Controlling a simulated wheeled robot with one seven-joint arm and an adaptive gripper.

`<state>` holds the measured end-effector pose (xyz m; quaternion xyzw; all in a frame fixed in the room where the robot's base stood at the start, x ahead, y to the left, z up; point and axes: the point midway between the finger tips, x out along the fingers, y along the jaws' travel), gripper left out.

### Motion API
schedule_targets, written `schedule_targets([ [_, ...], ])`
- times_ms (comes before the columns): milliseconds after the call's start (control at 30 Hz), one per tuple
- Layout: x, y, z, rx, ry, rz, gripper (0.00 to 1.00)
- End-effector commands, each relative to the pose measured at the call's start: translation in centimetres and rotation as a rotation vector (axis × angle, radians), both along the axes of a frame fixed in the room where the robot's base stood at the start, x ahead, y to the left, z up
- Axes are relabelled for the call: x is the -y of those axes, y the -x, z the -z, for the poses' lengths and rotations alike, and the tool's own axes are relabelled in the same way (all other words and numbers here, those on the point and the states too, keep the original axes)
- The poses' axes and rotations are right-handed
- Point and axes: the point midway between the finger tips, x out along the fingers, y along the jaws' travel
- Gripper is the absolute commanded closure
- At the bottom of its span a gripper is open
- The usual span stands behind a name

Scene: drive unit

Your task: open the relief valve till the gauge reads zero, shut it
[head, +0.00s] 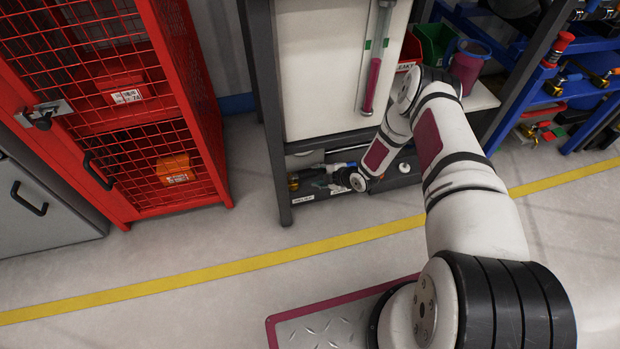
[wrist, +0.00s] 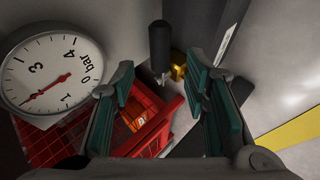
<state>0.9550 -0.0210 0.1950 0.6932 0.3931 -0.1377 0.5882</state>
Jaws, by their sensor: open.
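The gauge (wrist: 50,65) is at the upper left of the wrist view, a white dial marked in bar. Its red needle points to the lower left, around the 2, away from zero. My gripper (wrist: 165,100) is open and empty, with teal pads on both sides of the wrist view. Beyond the pads are a black cylinder (wrist: 162,42) and a small brass fitting (wrist: 179,68); I cannot tell whether this is the relief valve. In the head view my gripper (head: 338,178) is low under the white panel, near brass parts (head: 293,182). My arm hides part of this area.
A red mesh cage (head: 205,110) stands left of the bench frame (head: 268,100), with orange and red boxes inside. Blue shelving (head: 560,92) with tools stands at right. A yellow floor line (head: 230,262) crosses open grey floor.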

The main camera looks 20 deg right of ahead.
Motion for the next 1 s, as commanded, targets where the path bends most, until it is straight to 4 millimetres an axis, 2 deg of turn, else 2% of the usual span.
schedule_targets([
  [100, -0.9, -1.5, 1.8, 0.001, -0.001, 0.001, 0.58],
  [300, -1.9, -3.1, 3.4, 0.0, 0.0, 0.0, 0.58],
  [733, -2.3, -3.9, 3.8, 0.0, -0.001, 0.001, 0.58],
  [767, -2.3, -3.9, 3.8, 0.0, -0.001, 0.001, 0.61],
  [933, -2.2, -3.9, 3.8, 0.0, -0.001, 0.001, 0.99],
  [1000, -2.2, -3.9, 3.8, 0.0, -0.001, 0.001, 1.0],
])
